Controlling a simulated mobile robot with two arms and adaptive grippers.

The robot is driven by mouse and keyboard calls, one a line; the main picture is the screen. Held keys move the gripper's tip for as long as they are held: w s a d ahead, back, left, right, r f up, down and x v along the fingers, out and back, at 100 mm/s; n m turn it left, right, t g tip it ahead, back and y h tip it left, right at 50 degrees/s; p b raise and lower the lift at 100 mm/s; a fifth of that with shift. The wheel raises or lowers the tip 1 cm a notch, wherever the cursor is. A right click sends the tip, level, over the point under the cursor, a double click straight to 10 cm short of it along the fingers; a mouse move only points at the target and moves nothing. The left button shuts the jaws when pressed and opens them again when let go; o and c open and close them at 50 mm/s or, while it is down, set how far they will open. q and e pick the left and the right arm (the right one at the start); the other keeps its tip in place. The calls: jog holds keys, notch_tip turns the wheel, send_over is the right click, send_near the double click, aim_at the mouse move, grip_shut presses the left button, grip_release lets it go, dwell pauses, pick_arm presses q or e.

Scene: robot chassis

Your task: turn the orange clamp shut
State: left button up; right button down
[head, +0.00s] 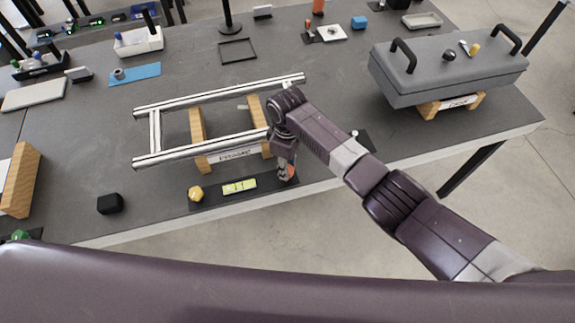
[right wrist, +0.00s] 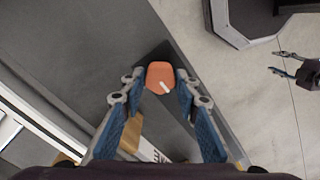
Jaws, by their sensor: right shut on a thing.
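The orange clamp (head: 291,171) is at the front edge of the table, mostly hidden behind my right gripper (head: 286,175) in the head view. In the right wrist view the orange clamp (right wrist: 160,77) shows as a rounded orange block with a small pale bar on it. It sits between the two fingertips of my right gripper (right wrist: 159,84), which is shut on it. The gripper points down beside the metal frame.
A metal rail frame (head: 155,132) rests on wooden blocks just left of the arm. A dark mat (head: 212,201) holds a yellow knob (head: 195,193) and a green level (head: 239,186). A grey lidded case (head: 448,75) stands at right.

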jog(key=c, duration=1.5)
grip_release()
jog(key=shift+o, duration=0.2)
jog(key=shift+r, duration=0.1)
notch_tip(320, 180, up, 12)
